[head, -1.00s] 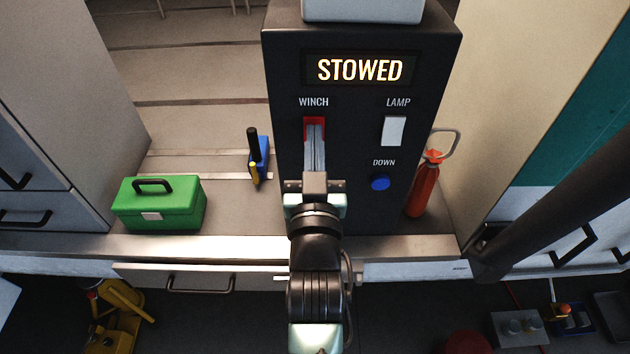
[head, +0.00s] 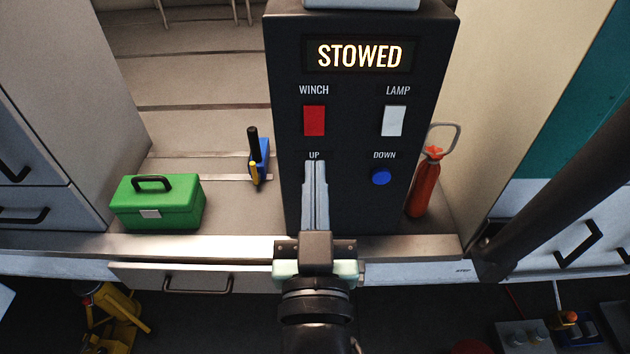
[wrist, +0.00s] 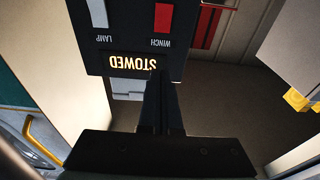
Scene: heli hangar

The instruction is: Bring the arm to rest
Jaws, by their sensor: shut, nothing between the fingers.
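My gripper (head: 315,170) is shut and empty in front of the lower left part of the dark control panel (head: 345,155). In the head view its fingers cover the place under the UP label. The panel's display (head: 359,55) reads STOWED. The red WINCH switch (head: 314,120) and the white LAMP switch (head: 394,120) are in plain sight, with the blue DOWN button (head: 381,177) lower right. The wrist view shows my gripper (wrist: 160,75) with the WINCH switch (wrist: 163,18) and the display (wrist: 131,62) upside down beyond it.
A green toolbox (head: 157,203) stands on the bench left of the panel, near a blue holder (head: 262,158) with tools. A red bottle (head: 425,185) stands right of the panel. A drawer (head: 195,278) lies below the bench edge. A dark bar (head: 570,180) slants at the right.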

